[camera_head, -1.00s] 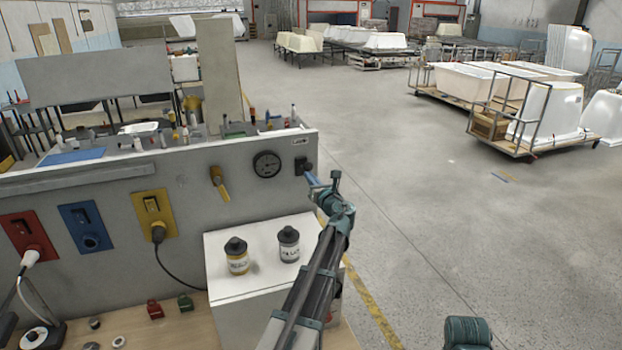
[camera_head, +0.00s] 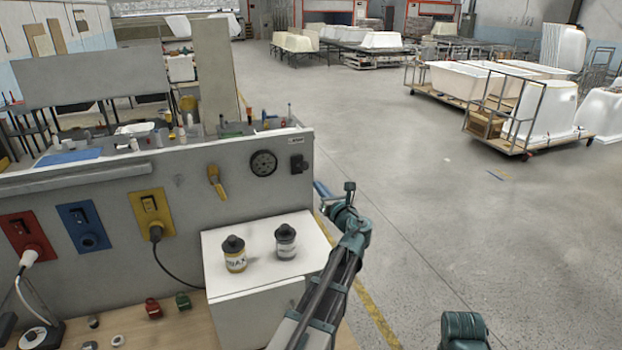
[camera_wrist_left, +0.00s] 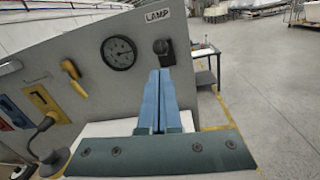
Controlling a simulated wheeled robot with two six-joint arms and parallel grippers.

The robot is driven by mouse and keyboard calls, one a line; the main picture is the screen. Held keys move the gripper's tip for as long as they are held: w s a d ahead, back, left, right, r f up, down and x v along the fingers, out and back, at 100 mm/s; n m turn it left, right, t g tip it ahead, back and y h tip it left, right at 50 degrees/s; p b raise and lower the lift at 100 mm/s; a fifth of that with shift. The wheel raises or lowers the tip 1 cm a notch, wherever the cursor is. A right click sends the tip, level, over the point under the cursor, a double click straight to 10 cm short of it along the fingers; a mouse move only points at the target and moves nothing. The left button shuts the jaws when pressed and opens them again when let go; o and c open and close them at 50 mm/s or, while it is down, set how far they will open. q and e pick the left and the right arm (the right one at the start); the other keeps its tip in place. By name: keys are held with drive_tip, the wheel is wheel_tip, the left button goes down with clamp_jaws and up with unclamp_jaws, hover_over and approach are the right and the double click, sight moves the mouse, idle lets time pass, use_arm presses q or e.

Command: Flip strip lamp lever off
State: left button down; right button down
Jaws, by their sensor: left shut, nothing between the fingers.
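The strip lamp lever (camera_head: 297,163) is a small black switch near the right end of the grey panel, right of a round gauge. It also shows in the left wrist view (camera_wrist_left: 164,48), under a label reading LAMP (camera_wrist_left: 157,15). I cannot tell clearly whether its handle is on or off. My left gripper (camera_head: 318,187) has its blue fingers closed together and empty, to the lower right of the lever in the head view and apart from it. In the left wrist view the fingertips (camera_wrist_left: 160,72) point at the area just below the lever.
A gauge (camera_head: 263,163) and a yellow-handled valve (camera_head: 216,181) sit left of the lever. Two jars stand on a white box (camera_head: 215,262) below. Red, blue and yellow sockets line the panel's left. Open floor lies to the right.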

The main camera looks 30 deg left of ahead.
use_arm(q)
drive_tip(key=s+d, duration=0.1)
drive_tip(key=s+d+f, duration=0.1)
drive_tip(key=d, duration=0.1)
drive_tip(key=shift+s, duration=0.2)
use_arm(e)
drive_tip(key=shift+w+a+f, duration=0.25)
drive_tip(key=shift+a, duration=0.05)
use_arm(q)
drive_tip(key=shift+d, duration=0.1)
use_arm(e)
drive_tip(key=shift+s, duration=0.1)
